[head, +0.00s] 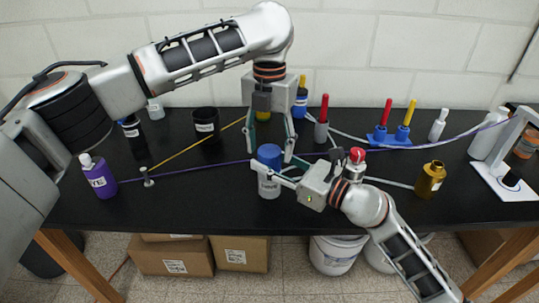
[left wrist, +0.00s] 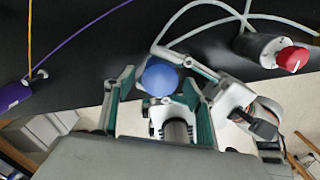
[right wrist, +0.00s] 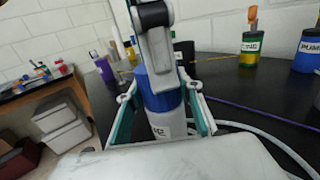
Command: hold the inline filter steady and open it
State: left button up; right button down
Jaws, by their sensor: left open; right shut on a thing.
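The inline filter has a blue cap (head: 269,155) over a pale lettered body (head: 269,188). It stands upright near the table's front edge, at the middle of the head view. My right gripper (head: 274,173) is shut on the filter, and in the right wrist view its fingers flank the body (right wrist: 168,124). My left gripper (head: 270,148) points down from above with its fingers spread on either side of the cap. The left wrist view looks down on the round cap (left wrist: 172,77) between the open fingers. Whether those fingers touch the cap I cannot tell.
A red-knobbed cylinder (head: 356,156) stands close behind my right gripper. Purple and yellow lines run to a small post (head: 148,177) at left, near a purple bottle (head: 98,179). A gold bottle (head: 430,180) stands at right. Pale tubing crosses the table behind the filter.

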jog(key=c, duration=1.3)
grip_release()
